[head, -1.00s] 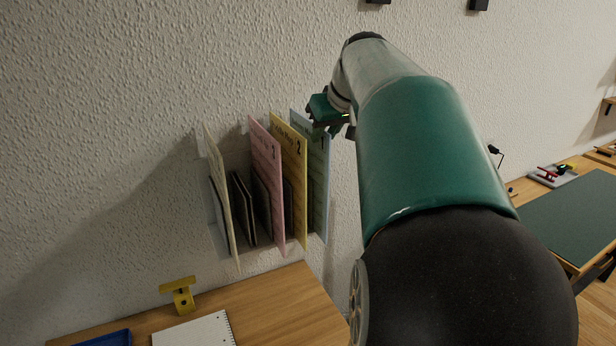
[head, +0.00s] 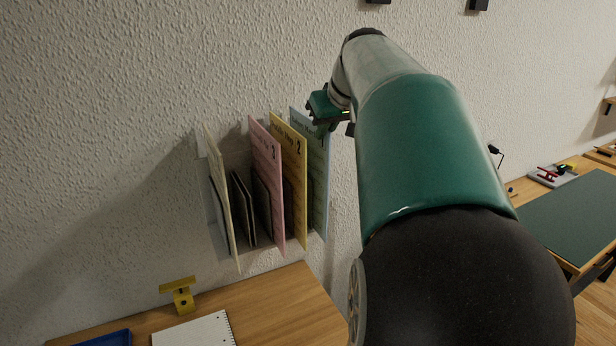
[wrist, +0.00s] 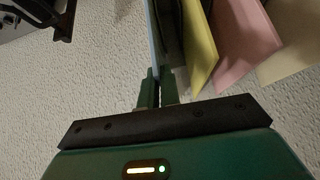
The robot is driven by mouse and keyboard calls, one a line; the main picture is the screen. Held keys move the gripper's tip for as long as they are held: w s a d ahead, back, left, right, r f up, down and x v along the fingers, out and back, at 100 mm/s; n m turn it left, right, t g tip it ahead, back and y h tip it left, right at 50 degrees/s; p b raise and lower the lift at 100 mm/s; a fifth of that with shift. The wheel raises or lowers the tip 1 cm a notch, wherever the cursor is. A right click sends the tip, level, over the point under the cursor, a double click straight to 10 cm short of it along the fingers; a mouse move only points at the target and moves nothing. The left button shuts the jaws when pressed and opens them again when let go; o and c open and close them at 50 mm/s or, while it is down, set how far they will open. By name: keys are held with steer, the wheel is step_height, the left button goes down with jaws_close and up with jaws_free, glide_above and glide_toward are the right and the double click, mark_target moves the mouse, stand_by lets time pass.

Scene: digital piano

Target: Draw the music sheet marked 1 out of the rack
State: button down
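The light blue music sheet marked 1 (head: 318,190) stands upright at the right end of the wall rack (head: 262,242), beside the yellow sheet marked 2 (head: 290,165). My gripper (head: 320,126) is at the upper edge of sheet 1. In the wrist view the two green fingers (wrist: 157,88) are close together, with the thin blue edge of sheet 1 (wrist: 153,45) running between them. They look shut on it. In the head view the fingertips are partly hidden, and the lower part of sheet 1 is partly behind sheet 2.
A pink sheet marked 3 (head: 268,185) and a cream sheet (head: 218,190) stand further left, with dark dividers between. Below is a wooden desk (head: 270,305) with a notebook (head: 195,330) and a yellow stand (head: 180,294).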

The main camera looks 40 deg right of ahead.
steer(key=s+a, duration=0.2)
steer(key=s, duration=0.6)
steer(key=s+a+r, duration=0.1)
steer(key=s+a, duration=0.2)
steer(key=s, duration=0.5)
stand_by(1.0)
steer(key=shift+s+a, duration=0.1)
steer(key=shift+s, duration=0.15)
